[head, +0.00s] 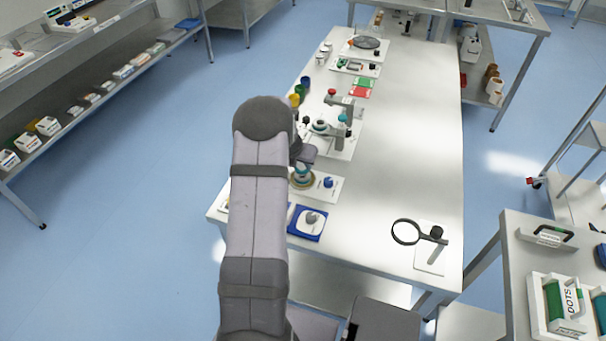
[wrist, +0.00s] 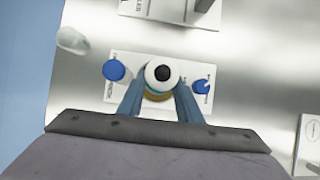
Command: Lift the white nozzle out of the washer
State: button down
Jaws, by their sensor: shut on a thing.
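The white nozzle (wrist: 161,74), a round white piece with a black centre and a teal band below, sits between the two blue-grey fingers of my gripper (wrist: 160,99) in the wrist view. The fingers are shut on its sides. Under it shows the tan round part of the washer (wrist: 158,97), on a white plate with a blue knob on each side. In the head view the nozzle (head: 302,170) shows just above the tan ring of the washer (head: 302,184), below my wrist. My fingertips are mostly hidden there. I cannot tell whether the nozzle still touches the washer.
A blue tray (head: 307,224) with a white piece lies nearer on the table. A stand with red and teal parts (head: 338,113) is farther back. A magnifier (head: 406,232) stands at the right. The middle and right of the metal table (head: 410,140) are mostly clear.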

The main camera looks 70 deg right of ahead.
jog(key=shift+r+p, duration=0.75)
jog(key=shift+r, duration=0.05)
jog(key=shift+r, duration=0.1)
jog(key=shift+r+p, duration=1.9)
jog(key=shift+p, duration=0.55)
